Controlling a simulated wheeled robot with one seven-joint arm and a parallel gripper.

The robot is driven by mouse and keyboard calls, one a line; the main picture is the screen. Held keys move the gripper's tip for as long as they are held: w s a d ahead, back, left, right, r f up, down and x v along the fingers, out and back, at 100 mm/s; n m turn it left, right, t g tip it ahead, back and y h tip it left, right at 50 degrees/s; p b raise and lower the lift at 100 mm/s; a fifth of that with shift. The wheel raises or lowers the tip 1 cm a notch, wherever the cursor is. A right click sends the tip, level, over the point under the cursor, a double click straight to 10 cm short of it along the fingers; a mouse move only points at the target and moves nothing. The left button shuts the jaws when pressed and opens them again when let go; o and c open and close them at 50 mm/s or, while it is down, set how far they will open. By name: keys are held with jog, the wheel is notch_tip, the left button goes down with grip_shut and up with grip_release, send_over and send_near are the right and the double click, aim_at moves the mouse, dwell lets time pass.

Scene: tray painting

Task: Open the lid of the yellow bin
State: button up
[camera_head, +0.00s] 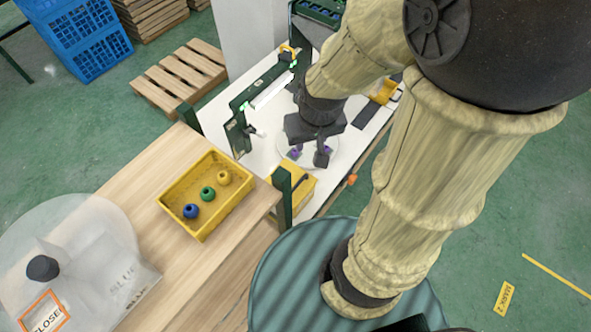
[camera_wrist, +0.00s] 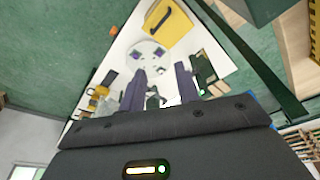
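The yellow bin (camera_head: 303,190) stands at the near end of the white worktop, partly behind a dark green post in the head view. In the wrist view the yellow bin (camera_wrist: 170,30) is at the top, with a flat yellow top that looks shut and a dark curved handle (camera_wrist: 162,17) on it. My gripper (camera_head: 308,157) points down over a pale round disc (camera_head: 331,150), beyond the bin and apart from it. In the wrist view my gripper (camera_wrist: 160,88) has its two fingers spread with nothing between them.
A yellow tray (camera_head: 173,212) with blue, green and yellow balls sits on the wooden table (camera_head: 140,180). A dark green frame (camera_head: 240,105) stands along the worktop's left side. Small purple pieces (camera_wrist: 136,55) show on the disc.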

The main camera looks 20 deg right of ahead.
jog(key=n+g+b, duration=0.2)
jog(key=n+b, duration=0.4)
jog(key=n, duration=0.6)
send_over(299, 182)
jog(key=s+a, duration=0.1)
jog(key=s, duration=0.1)
notch_tip(299, 182, down, 6)
jog(key=w+a+f+n+g+h+b, duration=0.1)
jog(key=w+f+n+b, duration=0.3)
jog(key=n, duration=0.9)
jog(key=shift+w+f+g+b, duration=0.35)
jog(key=shift+w+f+g, duration=0.35)
jog(key=shift+f, duration=0.1)
jog(key=shift+f, duration=0.1)
jog(key=s+f, duration=0.1)
jog(key=f, duration=0.4)
jog(key=d+f+p, duration=0.1)
jog(key=f, duration=0.4)
jog(key=s+f, duration=0.1)
jog(key=f, duration=0.5)
jog(key=shift+s+d, duration=0.25)
jog(key=shift+s, duration=0.1)
jog(key=shift+s+d+f, duration=0.1)
jog(key=shift+d+f, duration=0.15)
jog(key=shift+f, duration=0.2)
jog(key=shift+c, duration=0.4)
